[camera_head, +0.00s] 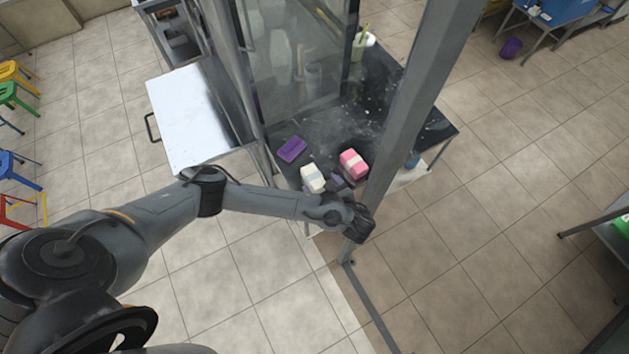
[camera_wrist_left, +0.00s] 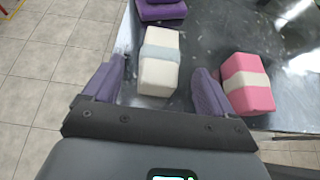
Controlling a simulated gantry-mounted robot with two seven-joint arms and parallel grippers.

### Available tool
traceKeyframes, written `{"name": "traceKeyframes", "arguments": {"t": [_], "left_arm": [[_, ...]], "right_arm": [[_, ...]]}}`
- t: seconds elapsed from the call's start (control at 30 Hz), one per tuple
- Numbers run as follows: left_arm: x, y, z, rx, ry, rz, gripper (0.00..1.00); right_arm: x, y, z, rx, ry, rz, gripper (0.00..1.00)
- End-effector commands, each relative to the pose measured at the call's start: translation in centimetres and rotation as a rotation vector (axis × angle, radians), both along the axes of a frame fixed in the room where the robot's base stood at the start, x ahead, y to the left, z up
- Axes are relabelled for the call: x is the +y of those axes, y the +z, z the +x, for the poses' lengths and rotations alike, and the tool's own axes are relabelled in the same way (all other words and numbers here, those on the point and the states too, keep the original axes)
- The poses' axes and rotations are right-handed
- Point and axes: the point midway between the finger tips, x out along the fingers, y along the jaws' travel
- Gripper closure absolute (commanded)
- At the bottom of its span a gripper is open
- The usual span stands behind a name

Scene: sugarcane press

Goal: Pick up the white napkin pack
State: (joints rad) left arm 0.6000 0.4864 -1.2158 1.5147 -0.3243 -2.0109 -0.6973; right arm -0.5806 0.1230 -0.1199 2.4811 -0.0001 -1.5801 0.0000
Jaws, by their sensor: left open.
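The white napkin pack (camera_head: 313,177) has a pale grey band and lies on the dark table, near its front edge. In the left wrist view the white napkin pack (camera_wrist_left: 159,62) shows ahead of and between the two spread fingers. My left gripper (camera_head: 340,183) reaches over the table's front edge, just right of the white pack in the head view. In the wrist view the left gripper (camera_wrist_left: 158,90) is open, and nothing is held between its fingers. Whether a finger touches the pack cannot be told. My right gripper is not in view.
A pink napkin pack (camera_head: 353,163) lies right of the white one, close to the right finger in the wrist view. A purple pack (camera_head: 292,149) lies to the left. A grey metal post (camera_head: 418,95) and a glass panel (camera_head: 300,60) stand close by. A green cup (camera_head: 359,47) stands farther back.

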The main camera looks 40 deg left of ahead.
Motion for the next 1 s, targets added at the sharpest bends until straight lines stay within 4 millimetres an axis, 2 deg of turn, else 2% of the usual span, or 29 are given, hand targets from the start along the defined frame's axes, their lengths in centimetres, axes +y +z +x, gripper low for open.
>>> {"name": "traceKeyframes", "arguments": {"t": [0.03, 0.33, 0.57, 0.77, 1.0], "left_arm": [[0.3, -0.6, 0.1, 0.000, 0.000, 0.000, 0.14], [1.1, -1.0, 0.3, 0.001, 0.000, -0.002, 0.14], [2.7, -2.2, 0.9, -0.001, 0.001, -0.002, 0.14], [4.6, -2.6, 1.6, -0.001, 0.000, -0.001, 0.14], [4.8, -2.8, 1.7, -0.001, -0.001, -0.002, 0.14]], "right_arm": [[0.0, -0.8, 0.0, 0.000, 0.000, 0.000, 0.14], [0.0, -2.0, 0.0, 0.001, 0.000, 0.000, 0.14], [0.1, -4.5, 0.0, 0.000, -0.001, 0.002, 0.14], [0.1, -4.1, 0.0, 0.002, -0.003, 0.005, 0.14], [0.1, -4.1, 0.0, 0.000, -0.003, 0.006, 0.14]]}}
